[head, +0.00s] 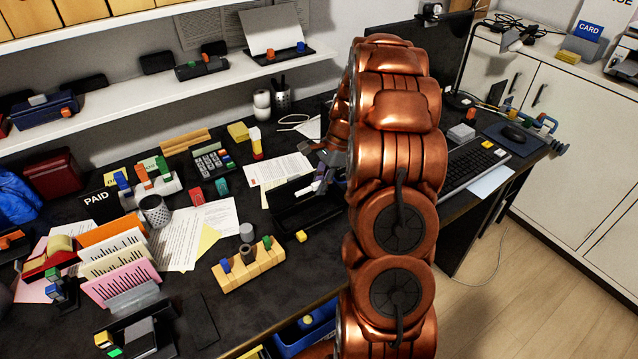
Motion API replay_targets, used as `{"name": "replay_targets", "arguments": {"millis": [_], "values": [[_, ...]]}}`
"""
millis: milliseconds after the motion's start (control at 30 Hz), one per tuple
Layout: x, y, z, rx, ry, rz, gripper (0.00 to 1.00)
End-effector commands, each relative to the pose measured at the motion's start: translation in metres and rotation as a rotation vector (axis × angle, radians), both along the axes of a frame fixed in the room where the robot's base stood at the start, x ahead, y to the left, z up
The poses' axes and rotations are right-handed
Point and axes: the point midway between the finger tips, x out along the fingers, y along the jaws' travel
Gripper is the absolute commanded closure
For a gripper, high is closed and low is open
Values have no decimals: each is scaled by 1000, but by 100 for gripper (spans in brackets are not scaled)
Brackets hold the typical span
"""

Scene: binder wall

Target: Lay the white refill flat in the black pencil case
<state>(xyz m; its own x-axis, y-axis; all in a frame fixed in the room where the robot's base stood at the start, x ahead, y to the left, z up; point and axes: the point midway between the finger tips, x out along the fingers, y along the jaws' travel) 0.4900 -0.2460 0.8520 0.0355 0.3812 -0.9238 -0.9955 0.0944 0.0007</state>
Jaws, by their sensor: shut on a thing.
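The black pencil case (287,217) lies open on the dark desk, left of my arm and behind the wooden peg block. My gripper (318,187) is over the right part of the case, pointing down and to the left, partly hidden by my arm. I cannot pick out the white refill for certain anywhere else on the desk. I cannot tell whether the held thing touches the case.
A wooden block with coloured pegs (250,267) stands in front of the case, with a small yellow cube (301,236) nearby. White papers (277,170) lie behind it. A mesh cup (155,210) stands at left. The keyboard (470,165) is to the right of my arm.

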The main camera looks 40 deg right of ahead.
Motion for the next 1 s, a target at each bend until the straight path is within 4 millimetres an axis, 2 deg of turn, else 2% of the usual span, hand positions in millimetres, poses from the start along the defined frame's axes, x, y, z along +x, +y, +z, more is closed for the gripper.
{"name": "replay_targets", "arguments": {"millis": [67, 267, 1000], "values": [[0, 0, 3, 0, 1, 2, 98], [0, 2, -10, 1, 2, 4, 98], [1, 2, -69, 1, 2, 5, 98]]}}
